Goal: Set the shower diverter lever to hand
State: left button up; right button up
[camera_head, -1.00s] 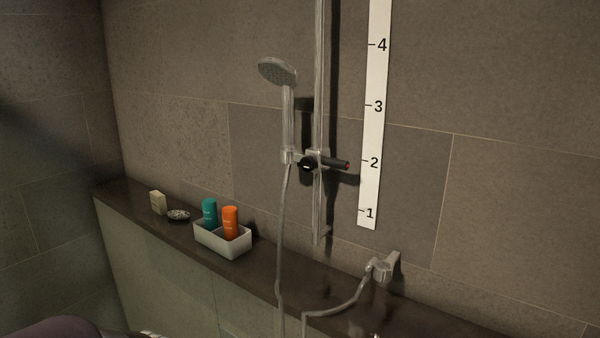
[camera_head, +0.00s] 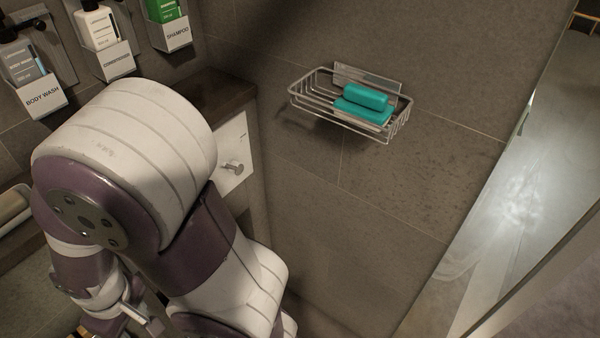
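A white panel (camera_head: 233,140) with a small metal lever or knob (camera_head: 233,167) is on the wall just right of my arm. I cannot tell whether this is the shower diverter, and no "hand" marking is readable. My arm, which looks like the right one, fills the left and lower middle and hides part of the panel's surroundings. Its wrist end and what looks like part of my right gripper (camera_head: 135,314) show at the lower left, away from the panel. Its fingers are too cut off to read. My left gripper is not in view.
A wire basket (camera_head: 300,99) with teal soap (camera_head: 365,97) hangs on the wall. Body wash (camera_head: 22,62), a white bottle (camera_head: 97,26) and green shampoo (camera_head: 165,9) sit in wall holders. A dark ledge (camera_head: 205,88) runs behind my arm. A glass panel (camera_head: 500,210) stands at right.

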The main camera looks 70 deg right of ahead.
aim_at(235, 167)
jog(key=z, duration=1.85)
jog(key=j+z, duration=0.35)
jog(key=z, duration=0.2)
jog(key=i+l, duration=0.15)
jog(key=l, duration=0.15)
jog(key=i+l, duration=0.15)
jog(key=l, duration=0.15)
